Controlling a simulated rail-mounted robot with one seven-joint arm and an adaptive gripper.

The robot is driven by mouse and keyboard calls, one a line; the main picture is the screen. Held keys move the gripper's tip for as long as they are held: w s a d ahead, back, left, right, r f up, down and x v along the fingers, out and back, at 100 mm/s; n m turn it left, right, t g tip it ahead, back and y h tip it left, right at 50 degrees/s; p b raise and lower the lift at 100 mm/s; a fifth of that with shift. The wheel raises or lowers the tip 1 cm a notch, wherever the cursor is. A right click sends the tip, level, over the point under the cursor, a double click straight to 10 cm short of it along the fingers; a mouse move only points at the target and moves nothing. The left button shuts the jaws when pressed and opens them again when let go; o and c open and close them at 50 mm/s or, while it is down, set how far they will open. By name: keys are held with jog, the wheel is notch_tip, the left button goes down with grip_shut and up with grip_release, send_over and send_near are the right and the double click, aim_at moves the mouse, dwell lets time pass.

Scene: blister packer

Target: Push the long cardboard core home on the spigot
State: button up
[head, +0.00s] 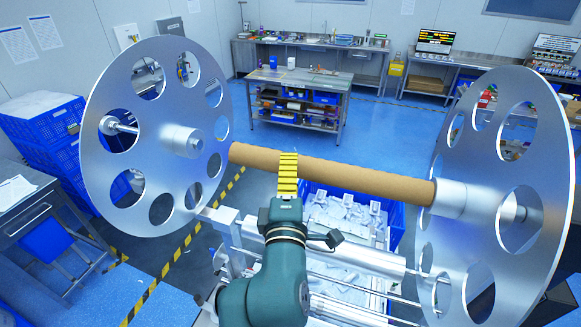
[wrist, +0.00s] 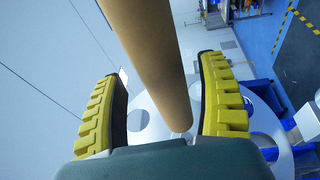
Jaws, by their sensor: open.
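The long brown cardboard core (head: 335,172) lies nearly level between two large silver discs with round holes. Its right end meets a metal spigot (head: 453,198) at the right disc (head: 478,160); I cannot tell how far it is seated. Its left end appears beside the left disc's edge (head: 215,120); a metal hub (head: 182,140) shows on that disc. My gripper (head: 288,160) is at the core's left half, its yellow ribbed fingers upward. In the wrist view my gripper (wrist: 163,70) is open, with the core (wrist: 155,60) between the spread fingers and a holed disc beyond its far end.
Below the core are metal rollers and rails (head: 365,258) and a blue crate (head: 395,222) of pale pieces. Blue crates (head: 45,135) stand at the left. A workbench (head: 300,82) stands behind, with open blue floor around it.

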jog(key=s, duration=0.3)
jog(key=s+p, duration=0.1)
jog(key=s, duration=0.1)
jog(key=shift+a+f, duration=0.2)
jog(key=shift+f, duration=0.05)
jog(key=shift+d, duration=0.1)
dwell(0.4)
jog(key=s+d+r+m+t+h, duration=0.1)
jog(key=s+d+r+m, duration=0.35)
jog(key=r, duration=0.25)
jog(key=s+d+r+m+t+h, duration=0.1)
jog(key=s+d+r+m+t, duration=0.15)
jog(key=s+r+m, duration=0.35)
jog(key=s+r+m+y, duration=0.1)
jog(key=m, duration=0.1)
jog(key=s+a+r+m+y, duration=0.1)
jog(key=s+m, duration=0.1)
jog(key=m, duration=0.1)
jog(key=s+m+y, duration=0.1)
jog(key=s+m, duration=0.1)
jog(key=shift+a+r+g, duration=0.25)
jog(key=shift+r, duration=0.15)
